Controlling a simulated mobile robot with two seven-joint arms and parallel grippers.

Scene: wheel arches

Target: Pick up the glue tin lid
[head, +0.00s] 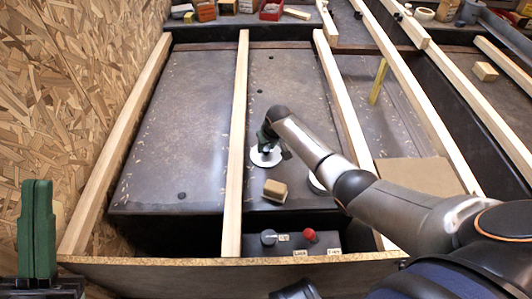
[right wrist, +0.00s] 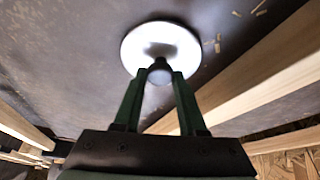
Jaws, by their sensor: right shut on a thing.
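The glue tin lid is a round white disc with a dark knob; it shows in the right wrist view (right wrist: 180,42) and in the head view (head: 262,160). My right gripper (right wrist: 160,74) is shut on the lid's knob, with a green finger on each side. In the head view my right gripper (head: 266,140) is just above the disc, partly hidden by its own wrist. I cannot tell whether the lid touches the dark panel. Another white round thing (head: 315,183) is mostly hidden behind my right arm. My left gripper (head: 37,186) is at the lower left, its green fingers together and empty.
Long wooden battens (head: 236,140) divide the dark panel floor. A small wooden block (head: 275,190) lies near the lid. A box with a red knob (head: 309,236) and a grey knob (head: 269,237) is in front. A chipboard wall (head: 80,80) bounds the left.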

